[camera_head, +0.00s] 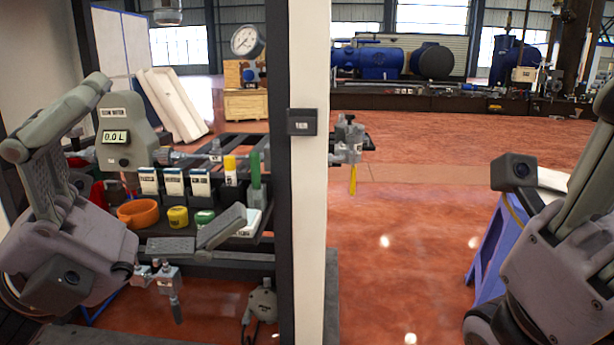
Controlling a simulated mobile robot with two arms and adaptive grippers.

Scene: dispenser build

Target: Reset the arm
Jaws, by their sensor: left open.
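My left gripper (62,125) shows at the left edge, its pale grey linkage bent up and to the right in front of the shelf. It is open, and I see nothing held in it. A small camera shows on my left wrist. My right gripper (592,165) is partly in view at the right edge, cut off by the frame. Its fingertips are out of sight, so its opening cannot be told. The grey dispenser unit (126,142) with a "0.0 L" display stands behind my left gripper.
A dark rack (262,222) holds an orange bowl (138,213), a yellow container (178,218), white labelled boxes (173,182) and a green bottle (255,172). A white post (308,180) stands mid-view. A blue stand (492,250) is beside my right arm. Open red floor (420,215) lies between.

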